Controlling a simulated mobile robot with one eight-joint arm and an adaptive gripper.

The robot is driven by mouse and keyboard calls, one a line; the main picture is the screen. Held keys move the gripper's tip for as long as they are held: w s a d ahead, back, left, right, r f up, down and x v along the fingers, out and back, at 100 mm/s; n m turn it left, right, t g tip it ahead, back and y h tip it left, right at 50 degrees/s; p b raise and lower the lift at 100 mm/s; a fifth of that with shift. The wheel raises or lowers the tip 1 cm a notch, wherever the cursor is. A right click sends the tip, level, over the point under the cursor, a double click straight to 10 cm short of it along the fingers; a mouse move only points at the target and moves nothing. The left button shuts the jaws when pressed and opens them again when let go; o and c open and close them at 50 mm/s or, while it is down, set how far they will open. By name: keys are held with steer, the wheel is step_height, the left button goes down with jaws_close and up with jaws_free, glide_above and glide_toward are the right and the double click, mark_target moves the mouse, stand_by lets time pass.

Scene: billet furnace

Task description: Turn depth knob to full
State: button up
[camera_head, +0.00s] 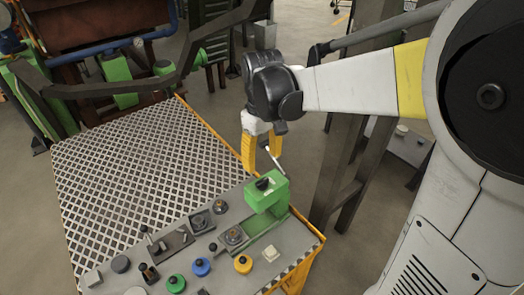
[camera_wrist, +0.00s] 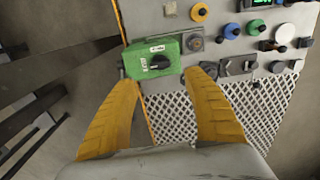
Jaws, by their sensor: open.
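A green box (camera_head: 266,196) stands at the right end of the grey control panel, with a black knob (camera_head: 263,183) on its top. In the wrist view the box (camera_wrist: 140,68) shows at upper left, and its black knob (camera_wrist: 159,62) sits between small white labels too blurred to read. I cannot tell for sure that this is the depth knob. My gripper (camera_head: 262,172) has two yellow fingers, spread apart and empty. It is above and just behind the green box, not visibly touching it. In the wrist view the fingertips (camera_wrist: 164,77) point toward the box.
The panel (camera_head: 212,258) carries several other controls, including a blue knob (camera_head: 201,266), a yellow knob (camera_head: 243,263) and a green knob (camera_head: 176,283). A perforated metal platform (camera_head: 140,170) lies behind it. A dark steel post (camera_head: 342,165) stands right of the panel.

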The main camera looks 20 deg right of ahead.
steer(key=shift+r, duration=1.45)
steer(key=s+f+m+t+b, duration=0.2)
steer(key=s+t, duration=0.5)
steer(key=s, duration=0.5)
steer(key=shift+s+m+b, duration=0.4)
steer(key=shift+m+b, duration=0.4)
steer(key=shift+m, duration=0.1)
